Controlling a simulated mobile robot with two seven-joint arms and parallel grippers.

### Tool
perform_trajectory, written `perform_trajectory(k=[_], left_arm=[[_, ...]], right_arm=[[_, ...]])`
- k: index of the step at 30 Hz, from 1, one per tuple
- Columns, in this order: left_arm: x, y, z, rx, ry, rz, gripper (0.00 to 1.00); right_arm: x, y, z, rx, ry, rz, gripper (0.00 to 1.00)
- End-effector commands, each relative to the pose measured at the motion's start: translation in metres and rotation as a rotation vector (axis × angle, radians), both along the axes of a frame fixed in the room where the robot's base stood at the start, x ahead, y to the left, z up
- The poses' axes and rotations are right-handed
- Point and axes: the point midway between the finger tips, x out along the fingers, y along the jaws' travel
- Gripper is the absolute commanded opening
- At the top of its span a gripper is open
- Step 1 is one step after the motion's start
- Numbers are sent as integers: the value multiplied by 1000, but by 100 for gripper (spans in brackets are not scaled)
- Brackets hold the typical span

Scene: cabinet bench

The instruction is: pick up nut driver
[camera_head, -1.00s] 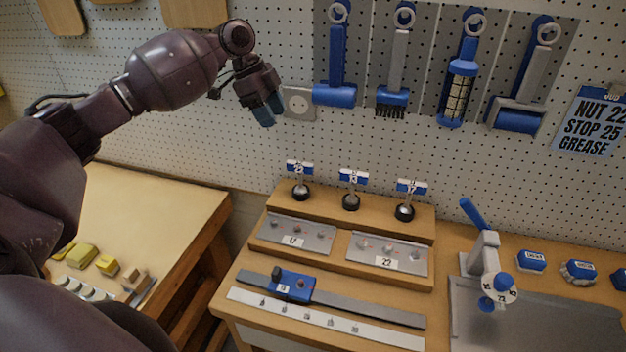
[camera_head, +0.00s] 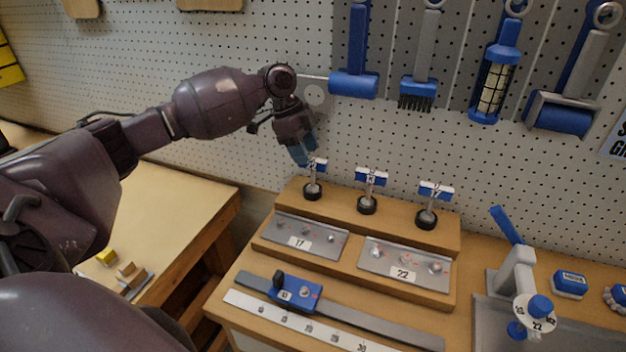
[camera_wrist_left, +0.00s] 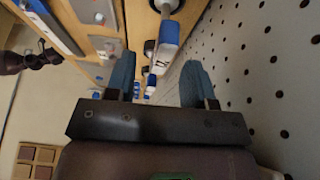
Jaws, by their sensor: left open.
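Three T-handled nut drivers with blue-and-white labelled handles stand upright in a row on the wooden rack: the left one (camera_head: 316,166), the middle one (camera_head: 372,177) and the right one (camera_head: 436,190). My left gripper (camera_head: 303,156) is open, pointing down, just above and beside the left driver's handle. In the left wrist view, a labelled handle (camera_wrist_left: 167,47) shows beyond and between the spread fingers (camera_wrist_left: 158,84); contact cannot be told. A dark jointed part (camera_wrist_left: 30,60) at the left edge there looks like my right gripper; its jaws are unclear.
The pegboard wall (camera_head: 250,120) is close behind my left gripper. Below the drivers are two metal plates marked 17 (camera_head: 302,242) and 22 (camera_head: 402,273), and a blue slider gauge (camera_head: 297,293). A lever tool (camera_head: 515,275) stands at the right.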

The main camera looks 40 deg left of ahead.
Motion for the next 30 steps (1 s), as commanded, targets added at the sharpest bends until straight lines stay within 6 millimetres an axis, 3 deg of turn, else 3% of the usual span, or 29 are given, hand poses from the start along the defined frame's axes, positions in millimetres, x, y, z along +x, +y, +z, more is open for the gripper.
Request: perform_trajectory(k=[12,20,30], left_arm=[[9,-22,-41,0,2,-1,49],[9,-23,-44,1,0,0,49],[9,-23,-44,1,0,0,0]], right_arm=[[4,1,-3,0,-2,3,43],[4,1,1,1,-7,3,43],[-2,0,-2,0,4,0,43]])
